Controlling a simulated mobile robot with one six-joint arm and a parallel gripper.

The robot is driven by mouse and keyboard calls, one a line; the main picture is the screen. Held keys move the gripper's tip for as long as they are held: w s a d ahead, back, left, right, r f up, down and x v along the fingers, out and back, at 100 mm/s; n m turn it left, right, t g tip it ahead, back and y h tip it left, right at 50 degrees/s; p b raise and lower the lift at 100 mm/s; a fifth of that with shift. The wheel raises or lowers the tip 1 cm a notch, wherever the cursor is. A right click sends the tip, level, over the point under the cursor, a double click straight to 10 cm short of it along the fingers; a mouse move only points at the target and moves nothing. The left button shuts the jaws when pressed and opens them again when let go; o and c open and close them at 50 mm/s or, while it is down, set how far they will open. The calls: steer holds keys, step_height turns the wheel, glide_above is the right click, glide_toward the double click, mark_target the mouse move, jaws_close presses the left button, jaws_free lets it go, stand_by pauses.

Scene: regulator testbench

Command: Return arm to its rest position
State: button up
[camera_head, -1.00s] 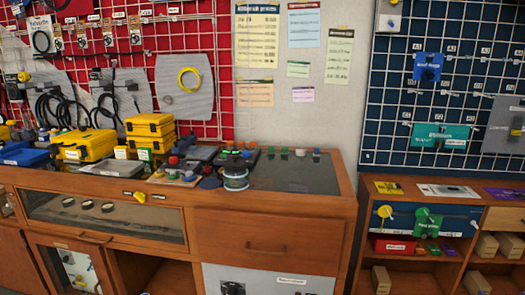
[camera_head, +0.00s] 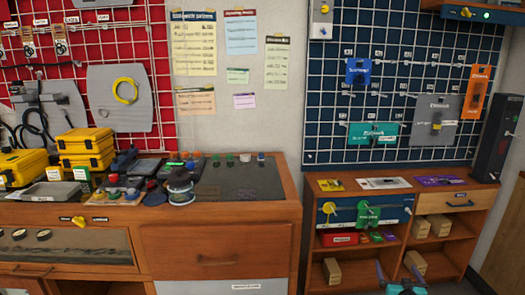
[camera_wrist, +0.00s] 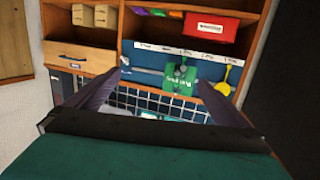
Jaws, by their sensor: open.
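My gripper (camera_head: 398,272) shows at the bottom right edge of the head view, a teal body with dark fingers, in front of the lower shelves. In the wrist view my gripper (camera_wrist: 161,76) has its two dark fingers spread wide, with nothing between them. That view is upside down and faces the shelf unit (camera_wrist: 110,41). The green tag (camera_wrist: 180,88) appears beyond and between the fingers, apart from them. Most of my arm is out of view.
The wooden shelf unit (camera_head: 312,262) holds a red box (camera_head: 338,239), a green tag (camera_head: 368,214) and wooden blocks. A workbench (camera_head: 215,243) stands to the left with yellow cases (camera_head: 88,150) and a round container (camera_head: 180,190) on top. A dark tower (camera_head: 495,138) stands at right.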

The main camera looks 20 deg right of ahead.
steer(key=w+a+f+g+y+p, duration=0.1)
steer(key=a+f+g+p, duration=0.15)
steer(key=a+f, duration=0.55)
steer(key=w+a+f+g+y+p, duration=0.15)
steer(key=a+f+g, duration=0.3)
steer(key=a, duration=0.65)
steer(key=a+f+g+y+p, duration=0.2)
steer(key=a+f, duration=0.4)
steer(key=a, duration=0.4)
steer(key=s+a+f+n+g+y+p, duration=0.1)
steer(key=s+a+f+n+g+p, duration=0.15)
steer(key=s+a, duration=0.45)
steer(key=s+a+f+n+g+y+p, duration=0.1)
steer(key=s+a+f+g+y, duration=0.15)
steer(key=a, duration=0.85)
steer(key=s+a+r+n+g+p, duration=0.1)
steer(key=s+a+g, duration=0.1)
steer(key=s+a, duration=0.5)
steer(key=s+a+r+n+g+y+p, duration=0.1)
steer(key=s+a+n+g, duration=0.1)
steer(key=s+a, duration=0.5)
steer(key=shift+s+r+g, duration=0.25)
steer(key=shift+r+g, duration=0.1)
steer(key=shift+g, duration=0.25)
steer(key=shift+d, duration=0.1)
